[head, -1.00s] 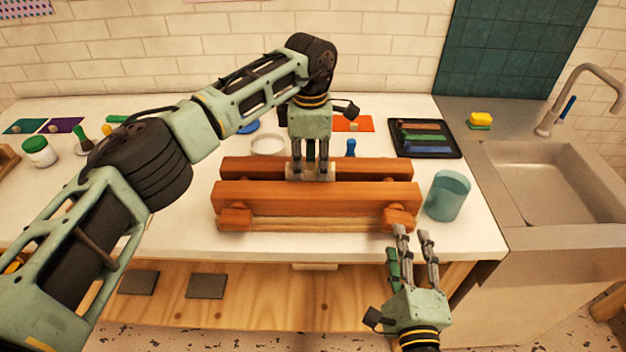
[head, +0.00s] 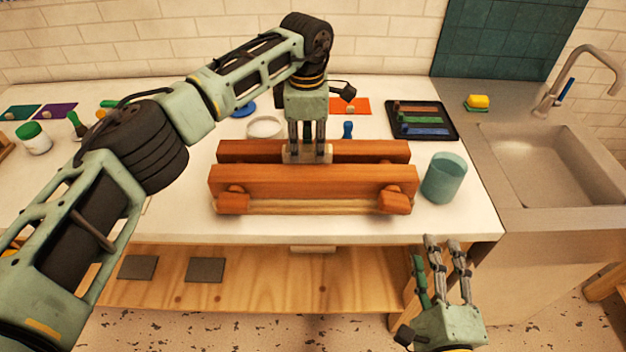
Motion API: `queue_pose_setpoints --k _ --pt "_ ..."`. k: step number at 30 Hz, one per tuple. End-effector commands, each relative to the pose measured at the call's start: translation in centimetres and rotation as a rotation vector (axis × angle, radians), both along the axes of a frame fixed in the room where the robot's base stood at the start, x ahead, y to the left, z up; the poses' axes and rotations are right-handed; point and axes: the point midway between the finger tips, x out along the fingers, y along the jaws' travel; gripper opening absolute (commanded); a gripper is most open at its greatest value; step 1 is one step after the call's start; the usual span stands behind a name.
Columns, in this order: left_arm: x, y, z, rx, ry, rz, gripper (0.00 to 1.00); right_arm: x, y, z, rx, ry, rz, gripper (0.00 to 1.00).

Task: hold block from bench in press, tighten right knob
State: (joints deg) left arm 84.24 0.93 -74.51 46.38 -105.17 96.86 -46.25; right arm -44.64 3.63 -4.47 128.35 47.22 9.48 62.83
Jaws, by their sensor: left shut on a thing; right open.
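The wooden press (head: 312,183) stands near the front edge of the white bench, with two long jaws running left to right. A pale grey block (head: 294,156) sits upright in the gap between the jaws, its lower part hidden by the front jaw. My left gripper (head: 308,152) points down from above and is shut on the block. The right knob (head: 394,200) is a wooden piece at the front right of the press; the left knob (head: 232,203) matches it. My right gripper (head: 446,245) is open and empty, in front of the bench edge, below and right of the right knob.
A teal cup (head: 444,178) stands just right of the press, close to the right knob. A black tray (head: 422,120) with coloured bars lies behind it. The sink (head: 545,165) is at the right. A white ring-shaped dish (head: 265,127) lies behind the press.

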Motion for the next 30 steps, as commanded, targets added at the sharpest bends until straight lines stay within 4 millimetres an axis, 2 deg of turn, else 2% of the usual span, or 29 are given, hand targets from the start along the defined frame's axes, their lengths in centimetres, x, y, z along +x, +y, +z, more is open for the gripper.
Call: queue_pose_setpoints --k 5,6,13,23,30 --pt "-0.1 -0.4 0.2 -0.008 0.000 -0.006 0.00 0.0 0.0 0.0 0.000 -0.001 0.000 0.50" --pt "-0.1 -0.4 0.2 -0.008 0.000 -0.006 0.26 0.0 0.0 0.0 0.000 0.000 0.000 0.50" --pt "-0.1 -0.2 0.1 -0.004 0.001 -0.003 0.45 0.0 0.0 0.0 0.000 0.000 0.000 0.50" --pt "0.0 -0.1 0.1 -0.001 0.001 -0.001 0.45 0.0 0.0 0.1 0.000 0.000 0.000 0.50" --pt "0.0 0.0 1.8 0.000 -0.001 0.000 0.45 0.0 0.0 1.1 0.000 0.000 0.000 0.50"
